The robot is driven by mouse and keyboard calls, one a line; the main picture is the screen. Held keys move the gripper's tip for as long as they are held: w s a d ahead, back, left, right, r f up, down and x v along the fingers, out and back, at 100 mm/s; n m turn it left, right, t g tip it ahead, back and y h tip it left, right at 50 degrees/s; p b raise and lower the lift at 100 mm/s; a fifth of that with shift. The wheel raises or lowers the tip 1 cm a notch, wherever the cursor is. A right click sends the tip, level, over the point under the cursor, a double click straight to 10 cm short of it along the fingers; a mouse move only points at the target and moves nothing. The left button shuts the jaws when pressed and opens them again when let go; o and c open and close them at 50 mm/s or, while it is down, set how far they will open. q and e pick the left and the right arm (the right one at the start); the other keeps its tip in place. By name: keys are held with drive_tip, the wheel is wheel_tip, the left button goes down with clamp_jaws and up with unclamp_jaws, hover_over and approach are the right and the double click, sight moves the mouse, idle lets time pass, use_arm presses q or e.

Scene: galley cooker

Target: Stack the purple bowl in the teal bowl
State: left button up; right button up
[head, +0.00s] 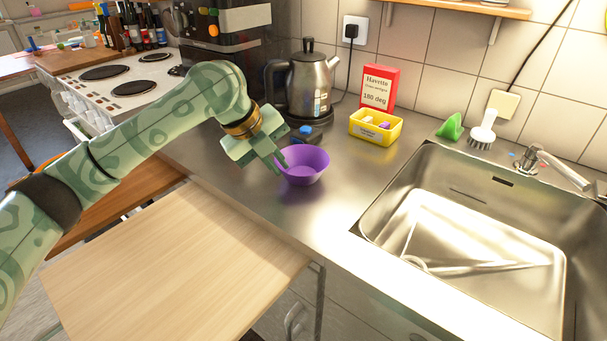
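The purple bowl (306,171) stands upright on the steel counter, in front of the kettle. My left gripper (279,162) reaches in from the left and is at the bowl's left rim. Its fingers overlap the rim in the picture. I cannot tell whether they are closed on it, because the gripper's own body hides the gap between them. I see no teal bowl in the head view. My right gripper is not in view.
A steel kettle (309,85), a yellow tray (376,134) and a red box (379,87) stand behind the bowl. A green object (451,127) and a brush (483,131) are behind the sink (466,205). A bare wooden board (170,262) lies in front. Counter right of the bowl is clear.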

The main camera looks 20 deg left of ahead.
sight(279, 166)
use_arm(q)
drive_tip(key=b+x, duration=0.1)
drive_tip(key=x, duration=0.2)
drive_tip(key=shift+w+a+f, duration=0.1)
drive_tip(key=shift+w+f, duration=0.05)
drive_tip(key=shift+f, duration=0.2)
drive_tip(key=shift+r, duration=0.25)
clamp_jaws()
